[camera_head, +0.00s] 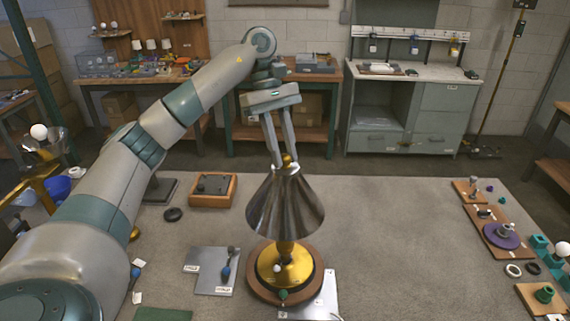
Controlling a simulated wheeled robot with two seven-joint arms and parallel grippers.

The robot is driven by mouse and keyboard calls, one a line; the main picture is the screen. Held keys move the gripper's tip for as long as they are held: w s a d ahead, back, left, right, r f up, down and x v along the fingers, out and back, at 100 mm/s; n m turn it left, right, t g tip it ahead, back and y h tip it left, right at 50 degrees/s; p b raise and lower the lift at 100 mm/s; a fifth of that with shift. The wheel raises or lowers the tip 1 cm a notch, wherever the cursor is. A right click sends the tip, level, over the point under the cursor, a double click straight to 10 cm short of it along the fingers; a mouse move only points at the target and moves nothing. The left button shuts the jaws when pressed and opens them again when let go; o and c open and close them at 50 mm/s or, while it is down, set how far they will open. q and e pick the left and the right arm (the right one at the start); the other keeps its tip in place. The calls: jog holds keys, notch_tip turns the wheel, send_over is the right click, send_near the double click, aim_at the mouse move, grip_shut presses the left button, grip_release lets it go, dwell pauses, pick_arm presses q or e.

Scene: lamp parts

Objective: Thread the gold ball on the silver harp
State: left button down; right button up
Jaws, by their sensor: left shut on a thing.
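My left gripper (284,165) reaches in from the left and points down over the lamp. Its two fingers are shut on the gold ball (288,160) at the top centre of the shade. The silver shade (285,208) is a cone standing over the gold lamp base (285,265), which sits on a round wooden foot (262,291). The silver harp cannot be made out; the shade and fingers cover that area. Whether the ball touches the harp's tip cannot be told. My right gripper is not in view.
A board with a purple disc (502,235) and several small parts lie at the right edge. The table between lamp and board is clear.

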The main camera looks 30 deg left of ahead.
pick_arm(q)
jog(key=shift+w+d+m+g+y+p, duration=0.1)
jog(key=shift+m+g+y+p, duration=0.35)
jog(key=shift+m+p, duration=1.35)
jog(key=shift+f+m+g, duration=0.1)
jog(key=shift+m+g, duration=0.35)
jog(key=shift+m, duration=0.15)
jog(key=shift+w+m+g+y, duration=0.1)
jog(key=shift+m+g+y, duration=0.35)
jog(key=shift+m, duration=0.75)
jog(key=m, duration=0.2)
jog(key=m+y, duration=0.1)
jog(key=shift+d+m+y, duration=0.2)
jog(key=shift+m+y, duration=0.1)
jog(key=shift+m, duration=0.5)
